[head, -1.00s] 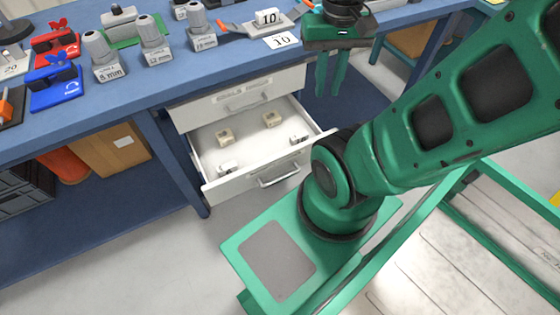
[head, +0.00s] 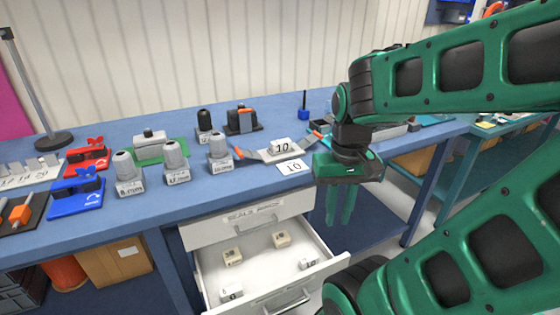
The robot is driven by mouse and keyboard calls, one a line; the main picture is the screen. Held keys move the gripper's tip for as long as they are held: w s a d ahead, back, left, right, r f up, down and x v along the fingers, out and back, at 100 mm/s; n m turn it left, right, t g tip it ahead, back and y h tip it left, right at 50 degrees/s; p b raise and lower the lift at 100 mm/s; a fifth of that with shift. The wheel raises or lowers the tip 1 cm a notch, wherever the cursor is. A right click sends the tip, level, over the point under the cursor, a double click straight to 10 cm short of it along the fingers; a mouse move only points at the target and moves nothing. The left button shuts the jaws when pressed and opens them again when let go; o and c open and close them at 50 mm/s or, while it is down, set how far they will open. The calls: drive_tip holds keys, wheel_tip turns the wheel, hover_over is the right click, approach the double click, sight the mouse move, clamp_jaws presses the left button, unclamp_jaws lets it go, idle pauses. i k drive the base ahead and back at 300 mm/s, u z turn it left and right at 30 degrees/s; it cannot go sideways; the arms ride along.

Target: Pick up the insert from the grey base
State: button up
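A light insert marked 10 (head: 281,146) sits on a grey base (head: 262,156) with orange-tipped arms, near the front edge of the blue bench. A white card marked 10 (head: 294,167) lies just in front of it. My gripper (head: 339,222) hangs to the right of the insert and nearer to me, off the bench's front edge. Its two green fingers point down with a gap between them, and nothing is held.
An open drawer (head: 213,282) below the bench holds several small numbered blocks. Several grey cone-topped pieces (head: 176,163) stand left of the base. A black fixture with an orange bar (head: 243,119) stands behind it.

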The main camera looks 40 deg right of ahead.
sight(278, 146)
drive_tip(key=u, duration=2.55)
drive_tip(key=k, duration=1.15)
drive_tip(key=z, duration=2.4)
